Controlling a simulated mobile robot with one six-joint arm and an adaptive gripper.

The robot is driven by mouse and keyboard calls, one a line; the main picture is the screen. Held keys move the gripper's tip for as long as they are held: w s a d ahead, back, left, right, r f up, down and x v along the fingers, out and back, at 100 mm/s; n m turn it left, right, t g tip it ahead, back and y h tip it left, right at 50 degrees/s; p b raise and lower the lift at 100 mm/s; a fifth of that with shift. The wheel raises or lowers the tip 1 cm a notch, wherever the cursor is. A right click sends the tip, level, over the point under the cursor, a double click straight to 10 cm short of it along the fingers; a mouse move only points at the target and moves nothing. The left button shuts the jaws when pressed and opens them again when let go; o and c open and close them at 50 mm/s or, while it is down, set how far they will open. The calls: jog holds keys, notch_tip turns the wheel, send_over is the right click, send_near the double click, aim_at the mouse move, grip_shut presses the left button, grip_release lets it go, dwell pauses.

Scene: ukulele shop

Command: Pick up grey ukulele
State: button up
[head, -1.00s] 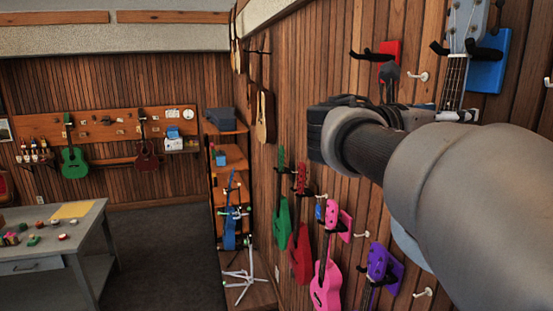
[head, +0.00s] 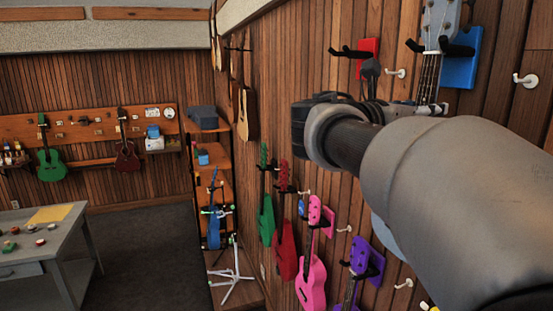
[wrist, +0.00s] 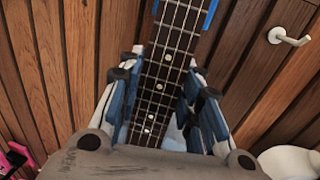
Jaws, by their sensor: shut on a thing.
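The grey ukulele (head: 439,22) hangs upright on the wall, its pale grey-blue headstock between the black prongs of a hanger on a blue plate (head: 461,57). Its fretted neck (wrist: 167,67) runs down the middle of the wrist view. My gripper (wrist: 160,88) has its fingers on both sides of this neck and is shut on it. In the head view, my gripper (head: 432,107) is at the neck just below the hanger. My arm hides most of the ukulele's body; a pale edge shows beneath it.
An empty black hanger on a red plate (head: 367,57) is to the left. White wall hooks (head: 526,80) stick out nearby. Pink (head: 312,283), purple, red and green ukuleles hang lower down. A grey table (head: 66,247) stands at left; dark floor (head: 145,245) is open beyond it.

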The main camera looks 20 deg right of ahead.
aim_at(427, 75)
grip_shut()
jog(key=shift+r, duration=0.1)
dwell(0.3)
jog(key=shift+a+r, duration=0.25)
jog(key=shift+r, duration=0.15)
notch_tip(427, 75, up, 5)
jog(key=shift+d+f+p, duration=0.1)
jog(key=shift+f+p, duration=0.05)
jog(key=shift+p, duration=0.2)
jog(key=shift+r, duration=0.75)
jog(key=w+v, duration=0.3)
jog(key=v, duration=1.6)
jog(key=shift+a, duration=0.65)
jog(key=shift+w+f, duration=0.1)
jog(key=shift+f, duration=0.1)
